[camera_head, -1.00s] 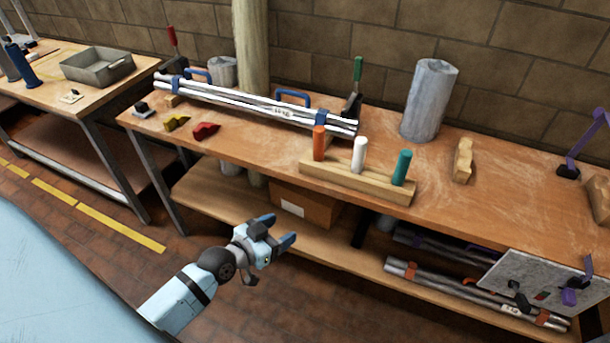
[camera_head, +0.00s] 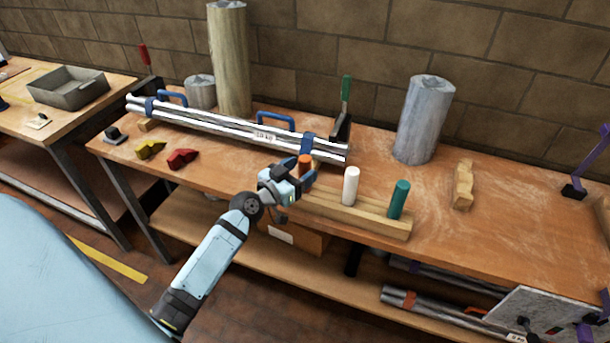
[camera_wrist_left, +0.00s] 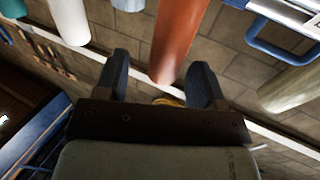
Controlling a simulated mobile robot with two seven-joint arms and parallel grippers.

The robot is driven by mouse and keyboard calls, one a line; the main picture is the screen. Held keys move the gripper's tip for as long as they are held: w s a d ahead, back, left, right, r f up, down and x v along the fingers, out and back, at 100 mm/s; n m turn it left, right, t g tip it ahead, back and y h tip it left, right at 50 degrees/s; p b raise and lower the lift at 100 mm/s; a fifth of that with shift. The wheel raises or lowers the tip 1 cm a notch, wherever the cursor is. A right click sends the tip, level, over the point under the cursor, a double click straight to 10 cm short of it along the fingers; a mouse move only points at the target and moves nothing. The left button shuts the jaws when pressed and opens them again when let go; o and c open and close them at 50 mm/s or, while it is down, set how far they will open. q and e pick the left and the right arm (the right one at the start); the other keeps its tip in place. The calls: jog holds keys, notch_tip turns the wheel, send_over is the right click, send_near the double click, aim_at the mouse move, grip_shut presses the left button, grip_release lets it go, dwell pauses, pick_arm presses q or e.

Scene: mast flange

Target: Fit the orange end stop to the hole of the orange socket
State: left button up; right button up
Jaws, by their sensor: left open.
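The orange end stop (camera_head: 305,164) looks like an upright orange peg at the left end of a wooden block (camera_head: 371,224) on the bench. My left gripper (camera_head: 300,180) is open beside it, its fingers partly covering the peg's lower part in the head view. In the left wrist view the orange peg (camera_wrist_left: 181,38) extends between and beyond the two open fingers (camera_wrist_left: 160,76). Whether they touch it I cannot tell. I cannot make out the orange socket or its hole for certain. My right gripper is not in view.
A white peg (camera_head: 351,186) and a teal peg (camera_head: 398,199) stand on the same block. A bundle of silver tubes (camera_head: 225,124) with blue handles lies behind it. A grey cylinder (camera_head: 424,120) and a small wooden piece (camera_head: 463,186) stand to the right.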

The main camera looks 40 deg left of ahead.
aim_at(310, 160)
pick_arm(q)
jog(key=w, duration=0.2)
jog(key=w+p, duration=0.1)
jog(key=w, duration=0.1)
jog(key=shift+r, duration=0.25)
jog(key=shift+w+d, duration=0.1)
jog(key=shift+w, duration=0.2)
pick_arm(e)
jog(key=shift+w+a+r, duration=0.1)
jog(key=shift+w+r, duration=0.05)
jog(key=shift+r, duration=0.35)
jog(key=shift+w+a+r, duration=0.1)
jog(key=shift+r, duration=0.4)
pick_arm(q)
jog(key=shift+c, duration=0.4)
jog(key=c, duration=1)
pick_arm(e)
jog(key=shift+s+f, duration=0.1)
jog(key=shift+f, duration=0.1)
